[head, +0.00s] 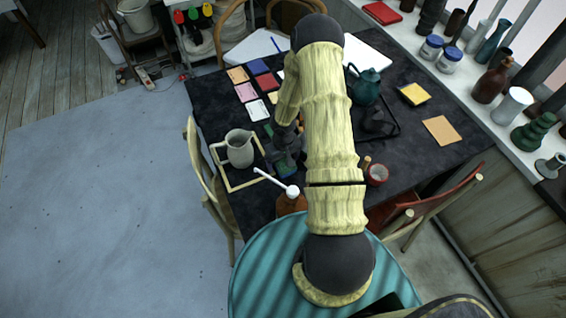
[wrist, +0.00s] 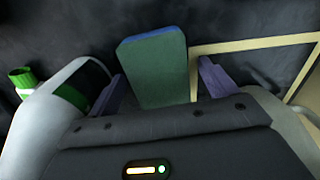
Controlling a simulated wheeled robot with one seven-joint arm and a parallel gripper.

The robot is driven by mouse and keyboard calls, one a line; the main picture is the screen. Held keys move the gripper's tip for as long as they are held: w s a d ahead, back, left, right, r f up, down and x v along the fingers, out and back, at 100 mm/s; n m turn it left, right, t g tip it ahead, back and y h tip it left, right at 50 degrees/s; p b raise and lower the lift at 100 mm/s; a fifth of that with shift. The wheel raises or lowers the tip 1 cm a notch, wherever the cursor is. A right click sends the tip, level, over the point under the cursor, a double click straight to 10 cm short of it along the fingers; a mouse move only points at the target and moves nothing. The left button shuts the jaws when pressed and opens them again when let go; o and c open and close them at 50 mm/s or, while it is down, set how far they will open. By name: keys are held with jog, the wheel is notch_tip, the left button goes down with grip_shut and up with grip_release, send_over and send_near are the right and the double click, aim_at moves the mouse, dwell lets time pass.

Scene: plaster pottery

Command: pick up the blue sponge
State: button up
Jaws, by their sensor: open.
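The blue sponge (wrist: 160,33) shows in the wrist view as a block with a green broad face and a blue edge at its far end. It is between the two purple fingers of my gripper (wrist: 162,78), with a visible gap on the right side. The fingers are apart and do not appear shut on it. In the head view, the sponge (head: 286,163) is a small blue-green patch by the right side of the light-framed tray, partly hidden by my gripper (head: 285,148). The exact height of the fingers above the table cannot be told.
A grey jug (head: 239,149) stands on the light-framed tray (head: 231,187), left of my gripper. A white ladle-like thing (head: 290,190) is close in front. Coloured cards lie behind. Chairs flank the dark table (head: 410,155).

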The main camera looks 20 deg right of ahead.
aim_at(283, 161)
dwell(0.4)
jog(key=c, duration=1.1)
jog(key=shift+o, duration=0.2)
jog(key=shift+r, duration=0.1)
notch_tip(283, 161, up, 10)
